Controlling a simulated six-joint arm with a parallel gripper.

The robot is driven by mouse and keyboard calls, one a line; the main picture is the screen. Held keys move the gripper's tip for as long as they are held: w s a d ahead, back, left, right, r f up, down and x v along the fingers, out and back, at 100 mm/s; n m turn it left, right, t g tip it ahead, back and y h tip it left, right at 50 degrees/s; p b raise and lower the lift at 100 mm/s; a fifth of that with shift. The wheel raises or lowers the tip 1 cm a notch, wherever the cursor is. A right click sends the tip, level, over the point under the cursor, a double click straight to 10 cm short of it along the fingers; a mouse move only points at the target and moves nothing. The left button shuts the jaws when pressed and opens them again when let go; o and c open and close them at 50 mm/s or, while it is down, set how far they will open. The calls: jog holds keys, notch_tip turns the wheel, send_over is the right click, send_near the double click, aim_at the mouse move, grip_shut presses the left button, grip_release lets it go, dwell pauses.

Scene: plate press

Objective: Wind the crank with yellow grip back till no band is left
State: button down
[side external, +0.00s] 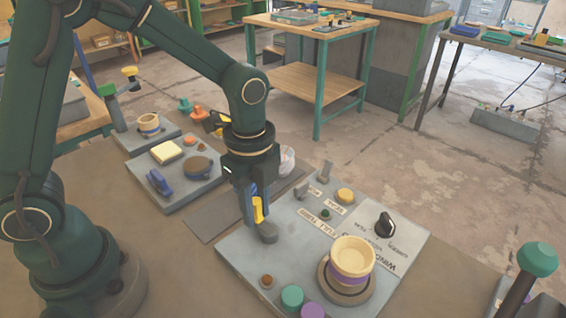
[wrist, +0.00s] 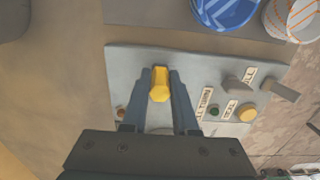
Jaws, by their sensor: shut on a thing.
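The crank's yellow grip (side external: 258,209) stands upright at the left part of the grey press panel (side external: 240,262). My gripper (side external: 254,206) is around it from above. In the wrist view the yellow grip (wrist: 160,84) sits between the two fingers of my gripper (wrist: 160,92), which are shut on it. The grey crank end (side external: 267,233) shows just below the fingers; the rest of the crank is hidden. A cream round piece (side external: 352,255) stands in a dark ring (side external: 347,298) on the panel. A purple band (side external: 351,279) shows around its lower part.
The panel also bears a black knob (side external: 384,224), a yellow button (side external: 345,195), a small green button (side external: 325,214) and grey levers (side external: 304,189). Green (side external: 292,296) and purple (side external: 312,310) pieces are at its front. A blue cup (wrist: 225,12) stands beyond the panel.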

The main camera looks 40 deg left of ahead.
jog(key=c, duration=1.5)
grip_release()
jog(key=shift+s+d, duration=0.15)
jog(key=shift+s, duration=0.6)
jog(key=shift+o, duration=0.6)
jog(key=shift+s+d, duration=0.35)
jog(key=shift+s, duration=0.1)
jog(key=shift+s+f, duration=0.1)
jog(key=shift+c, duration=0.4)
jog(key=shift+d, duration=0.1)
jog(key=shift+c, duration=0.4)
jog(key=shift+w+d, duration=0.15)
jog(key=shift+w, duration=0.05)
